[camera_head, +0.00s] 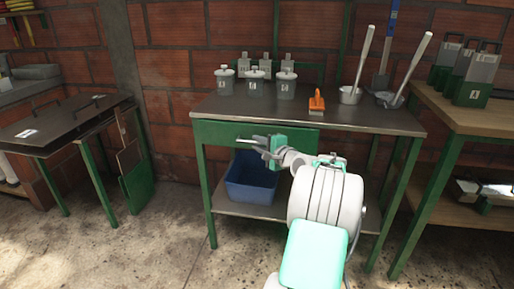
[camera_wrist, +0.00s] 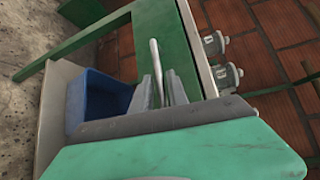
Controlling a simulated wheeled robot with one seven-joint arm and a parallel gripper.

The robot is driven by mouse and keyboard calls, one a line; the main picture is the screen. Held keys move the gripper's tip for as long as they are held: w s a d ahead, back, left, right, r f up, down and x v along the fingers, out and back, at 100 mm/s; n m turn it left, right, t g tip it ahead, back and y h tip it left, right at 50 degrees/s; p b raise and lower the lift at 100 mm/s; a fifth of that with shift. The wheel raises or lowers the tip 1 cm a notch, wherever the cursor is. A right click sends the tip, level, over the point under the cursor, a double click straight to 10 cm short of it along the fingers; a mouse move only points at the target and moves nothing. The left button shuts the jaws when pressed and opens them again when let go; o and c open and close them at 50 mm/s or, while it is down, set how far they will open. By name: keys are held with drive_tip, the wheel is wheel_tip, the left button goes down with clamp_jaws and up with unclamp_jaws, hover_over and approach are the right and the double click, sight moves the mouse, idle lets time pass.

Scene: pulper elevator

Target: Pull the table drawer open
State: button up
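The table (camera_head: 345,119) has a dark top and green legs. Its green drawer (camera_head: 222,134) sits under the top at the left, and its front looks flush with the table. The drawer handle, a pale bar, shows in the wrist view (camera_wrist: 154,53). My gripper (camera_head: 256,138) is in front of the drawer. In the wrist view my gripper's fingers (camera_wrist: 160,90) stand apart, with the lower end of the handle between them and small gaps visible. Whether a finger touches the handle cannot be told.
A blue bin (camera_head: 250,181) stands on the lower shelf below the drawer. Lidded jars (camera_head: 255,85), an orange-handled tool (camera_head: 317,102) and pans (camera_head: 350,95) stand on the table. A wooden bench (camera_head: 455,110) is at right, a dark low table (camera_head: 60,128) at left. Floor at front left is clear.

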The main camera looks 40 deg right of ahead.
drive_tip(key=shift+w, duration=0.55)
clamp_jaws()
drive_tip(key=shift+d, duration=0.1)
idle(0.9)
